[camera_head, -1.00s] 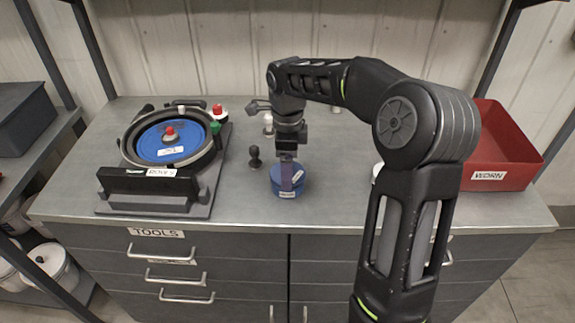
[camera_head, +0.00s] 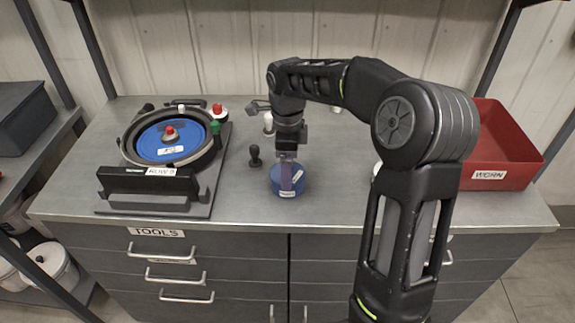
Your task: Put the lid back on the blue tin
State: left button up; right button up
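The blue tin (camera_head: 288,191) stands upright near the front middle of the bench, with a white label low on its front. My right gripper (camera_head: 287,176) points straight down at the tin from above, its fingers overlapping the tin's top and near side. The fingers hide part of the tin's top. I cannot tell whether a lid sits on the tin or between the fingers, nor whether the fingers are shut. My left gripper is not in view.
A seed meter with a blue disc (camera_head: 172,143) fills the bench's left side. A small dark knob (camera_head: 255,157) stands left of the tin, and a white-topped piece (camera_head: 268,121) stands behind. A red bin (camera_head: 508,151) is at right, partly behind my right arm.

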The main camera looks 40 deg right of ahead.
dwell(0.7)
jog(key=o, duration=1.3)
jog(key=shift+r+p, duration=2.65)
jog(key=shift+r, duration=0.85)
jog(key=shift+c, duration=0.5)
grip_shut()
jog(key=shift+f, duration=0.25)
jog(key=shift+f+b, duration=1.75)
jog(key=shift+f, duration=0.5)
